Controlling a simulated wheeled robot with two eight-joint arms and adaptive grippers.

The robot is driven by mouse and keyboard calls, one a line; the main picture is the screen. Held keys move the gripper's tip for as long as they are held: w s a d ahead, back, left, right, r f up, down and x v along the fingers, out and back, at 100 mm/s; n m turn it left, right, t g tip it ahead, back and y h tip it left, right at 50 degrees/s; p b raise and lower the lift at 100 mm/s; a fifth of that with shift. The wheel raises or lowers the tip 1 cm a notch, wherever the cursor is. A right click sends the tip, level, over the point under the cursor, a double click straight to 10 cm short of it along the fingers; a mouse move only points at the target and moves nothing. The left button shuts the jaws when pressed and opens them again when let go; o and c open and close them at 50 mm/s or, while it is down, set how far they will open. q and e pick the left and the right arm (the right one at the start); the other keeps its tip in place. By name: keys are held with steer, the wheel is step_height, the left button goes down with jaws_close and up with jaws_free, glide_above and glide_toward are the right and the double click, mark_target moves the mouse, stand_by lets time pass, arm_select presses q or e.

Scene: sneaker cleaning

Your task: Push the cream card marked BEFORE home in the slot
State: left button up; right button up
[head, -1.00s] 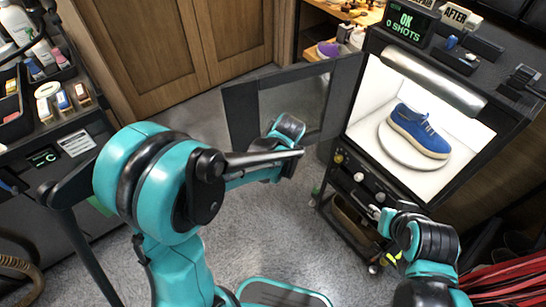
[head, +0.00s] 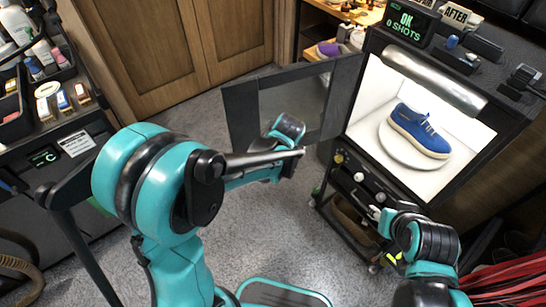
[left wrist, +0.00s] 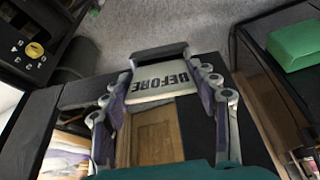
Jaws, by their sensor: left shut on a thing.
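The cream card marked BEFORE (left wrist: 160,83) shows in the left wrist view, its lettering upside down. My left gripper (left wrist: 165,97) is shut on it, one finger at each side. A dark bracket-like piece (left wrist: 158,52) borders the card's far end; I cannot tell how deep the card sits in it. In the head view my left gripper (head: 284,140) is in front of the dark framed door (head: 240,115), and the card is hidden. My right gripper (head: 374,212) is by the knobs under the photo booth; its jaw opening is too small to tell.
The lit photo booth (head: 366,110) holds a blue sneaker (head: 420,130) on a white turntable (head: 393,149). An AFTER card (head: 456,15) stands on the booth's top beside the OK display (head: 407,22). A dark bench with bottles is at left.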

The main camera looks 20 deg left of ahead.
arm_select(q)
steer(key=shift+b+x, duration=1.6)
steer(key=shift+x, duration=0.45)
steer(key=o, duration=1)
steer(key=v, duration=1.2)
steer(key=s+a+m+t+h, duration=0.1)
steer(key=s+m, duration=0.1)
steer(key=s, duration=0.3)
steer(key=s+a+m+t+h, duration=0.1)
steer(key=s+a+m, duration=0.1)
steer(key=s+m, duration=0.1)
steer(key=s+a+m+t, duration=0.1)
steer(key=s+m, duration=0.1)
steer(key=s, duration=0.4)
steer(key=shift+s+a+r+m+t+h, duration=0.1)
steer(key=shift+s+a+m+t+h, duration=0.2)
steer(key=shift+a+t+h, duration=0.1)
